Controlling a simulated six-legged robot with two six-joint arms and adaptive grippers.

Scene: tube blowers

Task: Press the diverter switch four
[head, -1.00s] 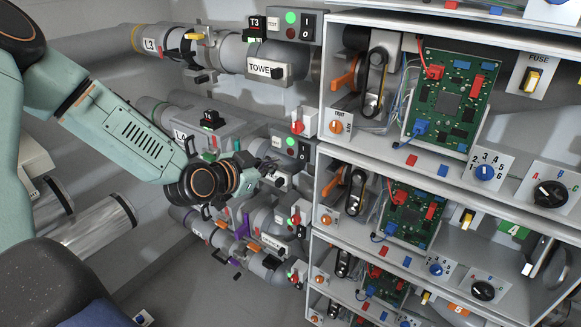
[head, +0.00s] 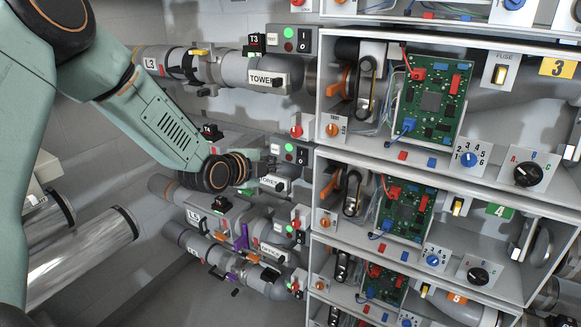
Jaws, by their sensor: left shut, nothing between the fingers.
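My left gripper (head: 266,178) is shut and empty. It is in front of the fourth pipe row, beside the STORES label (head: 270,183), and partly covers the fittings there. Just above and to its right is a grey box (head: 290,153) with a green light, a red light, a white TEST button and a black rocker switch (head: 302,155). I cannot tell whether the fingertips touch anything. A black T4 tag (head: 210,131) sits on the pipe behind my wrist. I cannot tell which part is the diverter switch. My right gripper is not in view.
A grey rack (head: 318,120) with circuit boards, knobs and fuses fills the right side; a green 4 plate (head: 500,210) marks one shelf. The TOWER pipe (head: 265,78) runs above my gripper, and more pipes (head: 240,250) with purple levers lie below.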

